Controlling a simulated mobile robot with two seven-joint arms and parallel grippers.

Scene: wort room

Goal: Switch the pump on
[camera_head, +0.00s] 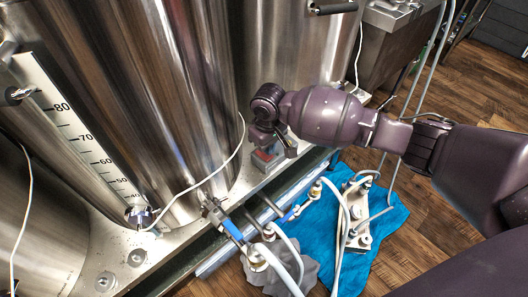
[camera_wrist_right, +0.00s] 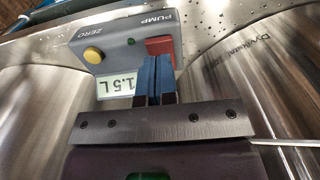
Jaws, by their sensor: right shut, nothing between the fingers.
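The pump control box (camera_wrist_right: 108,38) is grey and marked PUMP and ZERO. It carries a red switch (camera_wrist_right: 160,45), a yellow button (camera_wrist_right: 93,55), a small green spot (camera_wrist_right: 131,41) and a display (camera_wrist_right: 119,85) reading 1.5 L. In the head view the box (camera_head: 264,160) sits at the foot of the steel tanks, partly hidden by my right gripper (camera_head: 281,146). In the right wrist view this gripper (camera_wrist_right: 156,62) is shut and empty, its blue fingertips at the near edge of the red switch. I cannot tell whether they touch it. My left gripper is out of view.
Large steel tanks (camera_head: 130,90) stand close behind and left of the box. Hoses and valves (camera_head: 262,255) lie in front, with a blue cloth (camera_head: 380,225) and a grey cloth (camera_head: 283,272) on the wooden floor (camera_head: 440,85). A thin white cable (camera_head: 190,192) runs across the tank.

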